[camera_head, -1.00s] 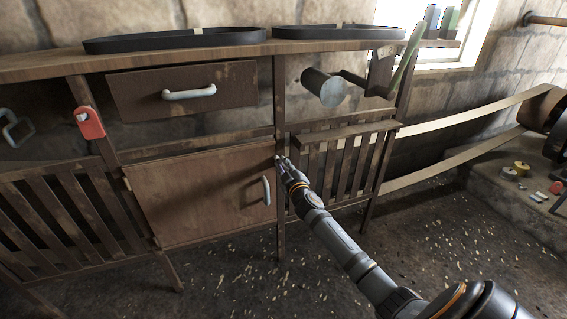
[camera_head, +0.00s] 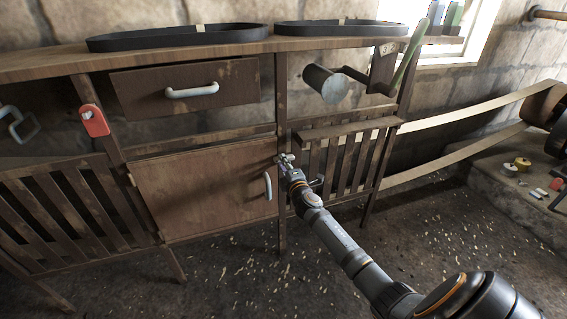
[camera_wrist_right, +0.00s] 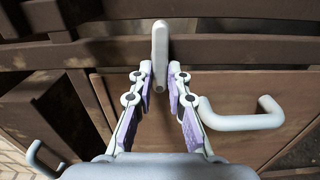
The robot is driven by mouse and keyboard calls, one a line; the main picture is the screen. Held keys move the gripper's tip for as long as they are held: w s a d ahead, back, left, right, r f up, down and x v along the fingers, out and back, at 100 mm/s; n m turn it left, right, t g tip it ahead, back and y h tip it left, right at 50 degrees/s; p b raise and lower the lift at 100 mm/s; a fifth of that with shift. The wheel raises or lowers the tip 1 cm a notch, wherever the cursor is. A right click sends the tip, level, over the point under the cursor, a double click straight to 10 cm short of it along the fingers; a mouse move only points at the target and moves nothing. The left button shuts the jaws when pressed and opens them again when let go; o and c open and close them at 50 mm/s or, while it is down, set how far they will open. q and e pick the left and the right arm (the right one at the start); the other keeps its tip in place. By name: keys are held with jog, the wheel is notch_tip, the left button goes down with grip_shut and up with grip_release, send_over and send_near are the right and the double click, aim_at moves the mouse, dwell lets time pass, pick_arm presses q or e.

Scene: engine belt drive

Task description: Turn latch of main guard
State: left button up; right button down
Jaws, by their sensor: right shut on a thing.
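The main guard, which I take to be the plain wooden panel (camera_head: 205,195), is closed at the lower middle of the bench in the head view, with a pale handle (camera_head: 268,186) near its right edge. My right gripper (camera_head: 285,160) is at its upper right corner, by the bench post. In the right wrist view a light grey latch bar (camera_wrist_right: 160,50) stands upright against a wooden rail. My right gripper (camera_wrist_right: 160,83) is shut on the bar's lower end, one finger on each side. In the head view the gripper mostly hides the latch. My left gripper is not in view.
A pale handle (camera_wrist_right: 245,117) juts out close to the right finger. A drawer (camera_head: 187,88) is above the panel, and slatted panels (camera_head: 350,160) flank it. A grey cylinder (camera_head: 326,83) sticks out above right. A red tag (camera_head: 94,120) hangs left. The floor in front is clear.

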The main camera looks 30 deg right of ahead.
jog(key=shift+f+n, duration=0.15)
jog(key=shift+n, duration=0.15)
jog(key=c, duration=1.3)
grip_release()
jog(key=v, duration=1.2)
